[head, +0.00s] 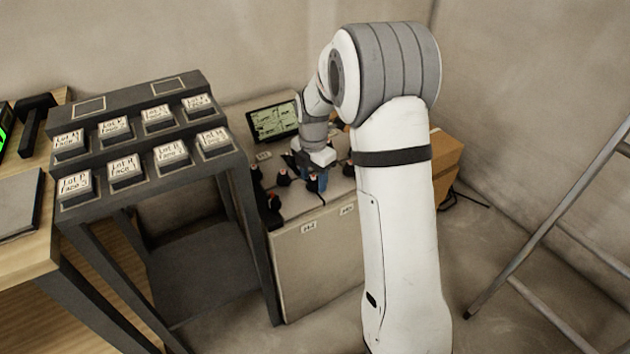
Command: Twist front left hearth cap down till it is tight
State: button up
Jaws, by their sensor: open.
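The hearth (297,205) is a pale tiled top on a beige block, with several small dark caps with reddish parts on it. One cap (283,179) stands just left of my gripper. Another dark cap (272,215) stands near the front left edge of the top. My gripper (315,183) is open and low over the middle of the top, pointing down. A blue part shows below its white body; I cannot tell what it is. My gripper and arm hide part of the right side of the hearth, and how tight any cap sits is too small to tell.
A screen (273,122) stands at the back of the hearth. A dark rack (155,130) with several labelled tiles stands close on the left, beside a wooden bench (30,245). A cardboard box (446,160) and a ladder (560,215) are on the right.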

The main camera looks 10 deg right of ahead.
jog(key=shift+f, duration=0.15)
jog(key=shift+c, duration=0.2)
jog(key=c, duration=0.9)
jog(key=shift+c, duration=0.2)
